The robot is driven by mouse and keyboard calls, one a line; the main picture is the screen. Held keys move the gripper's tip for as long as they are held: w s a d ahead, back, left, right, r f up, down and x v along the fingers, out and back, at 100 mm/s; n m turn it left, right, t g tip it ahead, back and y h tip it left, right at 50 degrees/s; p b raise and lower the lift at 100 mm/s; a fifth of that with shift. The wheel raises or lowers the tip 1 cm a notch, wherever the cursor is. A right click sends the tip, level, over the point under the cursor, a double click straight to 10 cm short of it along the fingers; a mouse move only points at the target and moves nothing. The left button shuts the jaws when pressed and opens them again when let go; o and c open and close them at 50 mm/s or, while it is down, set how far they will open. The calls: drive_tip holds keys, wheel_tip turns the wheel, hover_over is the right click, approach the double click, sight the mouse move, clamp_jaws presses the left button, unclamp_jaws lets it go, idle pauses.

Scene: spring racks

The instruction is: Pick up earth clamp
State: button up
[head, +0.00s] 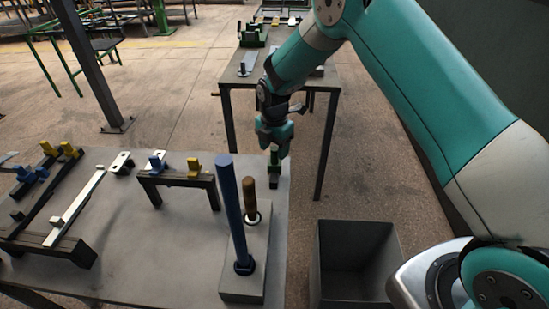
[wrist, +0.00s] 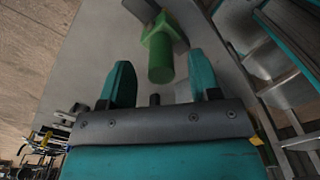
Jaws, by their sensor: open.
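A green clamp (head: 275,166), which I take to be the earth clamp, is at the right edge of the near grey table (head: 185,240). A dark block shows at its base. In the wrist view the clamp (wrist: 160,55) has a round green handle pointing toward my gripper and a dark grey part behind. My gripper (head: 274,143) is open just above the clamp. In the wrist view its two teal fingers (wrist: 161,80) stand apart with the handle's end between or just ahead of them. I cannot tell whether they touch it.
A blue rod (head: 231,210) and a wooden handle (head: 249,195) stand upright on a grey block, in front of the clamp. A small dark rack (head: 180,180) is to the left. An open grey bin (head: 355,228) is at right. A second table (head: 280,82) stands behind.

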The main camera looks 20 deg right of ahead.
sight(274, 164)
drive_tip(key=shift+f, duration=1.25)
drive_tip(key=c, duration=0.9)
drive_tip(key=shift+r, duration=0.15)
